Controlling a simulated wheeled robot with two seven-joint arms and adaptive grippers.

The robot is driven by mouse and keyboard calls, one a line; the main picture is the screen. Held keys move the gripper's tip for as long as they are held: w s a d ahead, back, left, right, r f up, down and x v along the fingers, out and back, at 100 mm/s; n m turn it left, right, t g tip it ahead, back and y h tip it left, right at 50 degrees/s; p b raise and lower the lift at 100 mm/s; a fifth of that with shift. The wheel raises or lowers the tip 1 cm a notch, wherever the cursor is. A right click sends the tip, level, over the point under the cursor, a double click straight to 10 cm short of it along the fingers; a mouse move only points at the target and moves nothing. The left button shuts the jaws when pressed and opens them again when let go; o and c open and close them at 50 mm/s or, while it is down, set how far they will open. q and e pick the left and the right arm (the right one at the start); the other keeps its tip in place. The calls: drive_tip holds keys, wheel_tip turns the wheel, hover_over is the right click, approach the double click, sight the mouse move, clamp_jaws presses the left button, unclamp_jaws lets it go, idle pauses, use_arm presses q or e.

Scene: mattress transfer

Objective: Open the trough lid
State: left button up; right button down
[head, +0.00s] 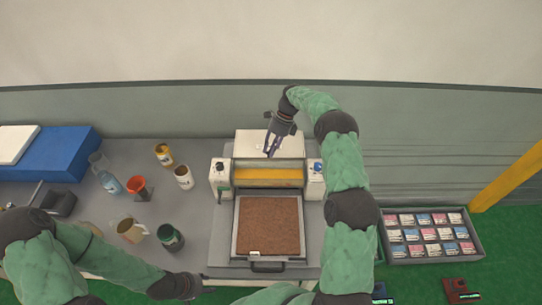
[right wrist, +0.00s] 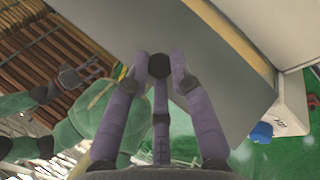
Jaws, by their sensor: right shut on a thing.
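The machine with two white end blocks (head: 221,178) stands on the grey table, with a yellow-orange band (head: 268,176) between the blocks. A pale lid panel (head: 248,144) lies behind the band and looks raised, though its tilt is hard to judge. In the right wrist view it seems to be the large grey panel (right wrist: 105,20) with a black knob (right wrist: 158,66). My right gripper (head: 269,150) is shut on this knob, one finger on each side. My left gripper (head: 196,289) is low at the front table edge, away from the lid; its fingers are too small to judge.
A tray with a brown textured slab (head: 268,226) lies in front of the machine. Cups, jars and bottles (head: 138,188) stand to the left, near a blue box (head: 55,150). A crate of small packets (head: 398,252) is at right. My right arm passes over the machine's right side.

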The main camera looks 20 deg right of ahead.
drive_tip(key=shift+w+d+f+b, duration=0.25)
drive_tip(key=shift+w+d+b, duration=0.1)
drive_tip(key=shift+w, duration=0.3)
drive_tip(key=shift+w+d+f+b, duration=0.25)
drive_tip(key=shift+w+d+b, duration=0.1)
drive_tip(key=shift+w, duration=0.25)
drive_tip(key=shift+w+f, duration=0.1)
drive_tip(key=shift+f, duration=0.1)
drive_tip(key=c, duration=1.1)
unclamp_jaws()
drive_tip(key=shift+w+f, duration=0.1)
drive_tip(key=shift+o, duration=0.2)
wheel_tip(320, 180, up, 10)
drive_tip(key=w, duration=0.1)
drive_tip(key=shift+d, duration=0.3)
